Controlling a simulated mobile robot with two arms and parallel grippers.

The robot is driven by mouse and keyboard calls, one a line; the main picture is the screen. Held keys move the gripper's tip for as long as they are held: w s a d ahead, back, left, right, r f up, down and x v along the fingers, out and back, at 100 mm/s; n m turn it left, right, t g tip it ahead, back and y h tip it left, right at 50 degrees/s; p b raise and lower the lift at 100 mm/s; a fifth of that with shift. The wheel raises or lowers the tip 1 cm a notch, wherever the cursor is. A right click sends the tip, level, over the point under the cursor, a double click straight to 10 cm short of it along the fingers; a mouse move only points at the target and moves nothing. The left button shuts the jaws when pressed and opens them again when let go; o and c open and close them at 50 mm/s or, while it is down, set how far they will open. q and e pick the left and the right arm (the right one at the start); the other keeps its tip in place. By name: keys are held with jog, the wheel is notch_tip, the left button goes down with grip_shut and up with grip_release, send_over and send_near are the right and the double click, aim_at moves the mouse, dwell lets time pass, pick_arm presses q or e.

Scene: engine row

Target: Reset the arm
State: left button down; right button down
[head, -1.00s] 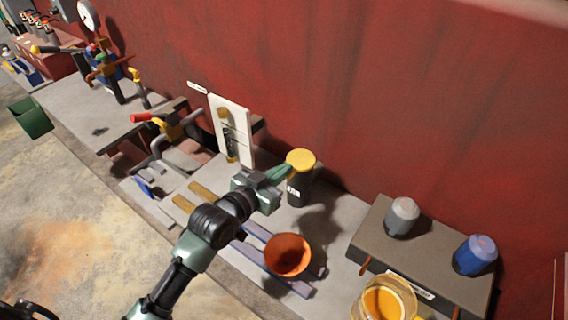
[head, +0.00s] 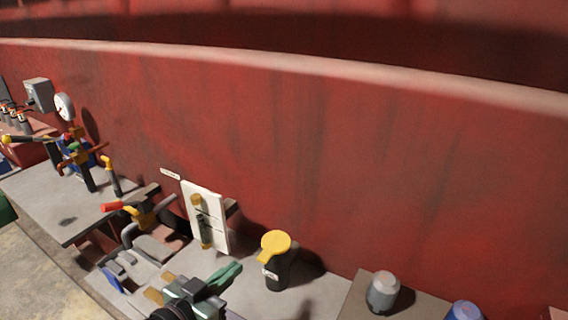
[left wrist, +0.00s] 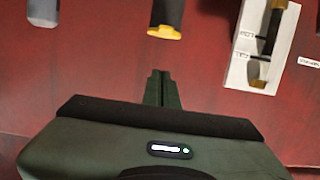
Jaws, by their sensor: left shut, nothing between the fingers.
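My left gripper (head: 222,277) is at the bottom of the head view, over the grey bench, with its green fingers together and empty. In the left wrist view its shut fingers (left wrist: 161,88) point toward the red wall. The black canister with a yellow lid (head: 275,258) stands on the bench to the right of the gripper, apart from it. It also shows in the left wrist view (left wrist: 167,18). A white panel with a yellow and black lever (head: 204,217) stands behind the gripper. My right gripper is not in view.
A grey block with a grey cap (head: 382,291) and a blue cap (head: 464,311) is at the lower right. Valves with a red handle (head: 125,207) and a pressure gauge (head: 64,106) are at the left. The red wall (head: 330,180) closes the back.

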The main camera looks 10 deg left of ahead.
pick_arm(q)
jog(key=s+a+f+n+g+y, duration=0.1)
jog(key=s+a+f+g+y, duration=0.3)
jog(key=s+f, duration=0.6)
jog(key=s+f+n+g+y, duration=0.2)
jog(key=s+f+g, duration=0.55)
jog(key=s, duration=0.45)
jog(key=s+f+b+x, duration=0.1)
jog(key=s+x, duration=0.2)
jog(key=x, duration=1)
jog(key=s+b+x, duration=0.1)
jog(key=s+x, duration=0.2)
jog(key=x, duration=1)
jog(key=s+a+f+m+g+b, duration=0.1)
jog(key=s+a+f, duration=0.1)
jog(key=s+f, duration=1.5)
notch_tip(320, 180, down, 2)
jog(key=shift+s+a+f+g, duration=0.15)
jog(key=shift+s+a+g, duration=0.1)
jog(key=shift+s+g, duration=0.1)
